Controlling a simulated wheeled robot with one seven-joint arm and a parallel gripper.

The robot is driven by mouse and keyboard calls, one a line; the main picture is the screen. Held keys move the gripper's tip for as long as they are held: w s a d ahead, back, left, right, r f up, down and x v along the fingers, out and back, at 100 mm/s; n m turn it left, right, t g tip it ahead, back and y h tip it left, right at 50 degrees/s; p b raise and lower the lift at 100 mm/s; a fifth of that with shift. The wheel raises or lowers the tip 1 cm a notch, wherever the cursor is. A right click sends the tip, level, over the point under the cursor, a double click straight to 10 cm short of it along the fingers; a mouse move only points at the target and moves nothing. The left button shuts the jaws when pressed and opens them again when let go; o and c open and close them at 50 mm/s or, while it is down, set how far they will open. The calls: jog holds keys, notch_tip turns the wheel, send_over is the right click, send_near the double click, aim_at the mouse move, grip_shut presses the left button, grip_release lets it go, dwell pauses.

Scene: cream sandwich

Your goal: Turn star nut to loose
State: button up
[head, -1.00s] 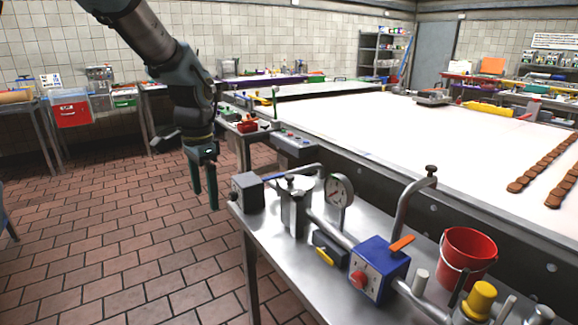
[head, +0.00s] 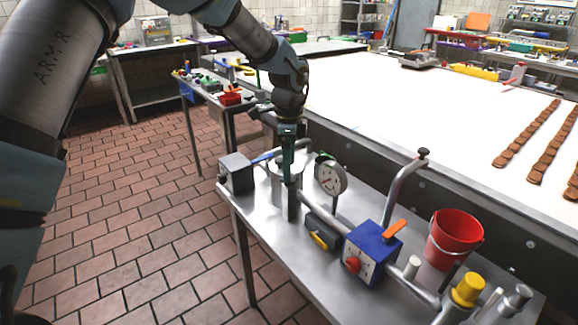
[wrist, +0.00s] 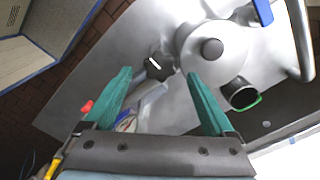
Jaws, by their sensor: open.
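The star nut (wrist: 158,66) is a dark lobed knob with a white line across its top. It shows in the wrist view between and just beyond my fingertips, beside the steel pot. My gripper (wrist: 158,74) is open, with green fingers on either side of the nut's line and nothing held. In the head view my gripper (head: 290,205) points down over the steel table, in front of the pot (head: 275,185). The nut cannot be made out there behind the fingers. The gap in height between fingertips and nut is hard to tell.
The pot's lid (wrist: 226,46) has a dark round knob, close to one finger. A round gauge (head: 330,177), a grey box (head: 236,173), a blue box (head: 373,252) with an orange lever and a red bucket (head: 455,238) crowd the table (head: 290,265).

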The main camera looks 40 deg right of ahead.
jog(key=shift+f, duration=1.25)
jog(key=shift+c, duration=0.4)
jog(key=c, duration=1.3)
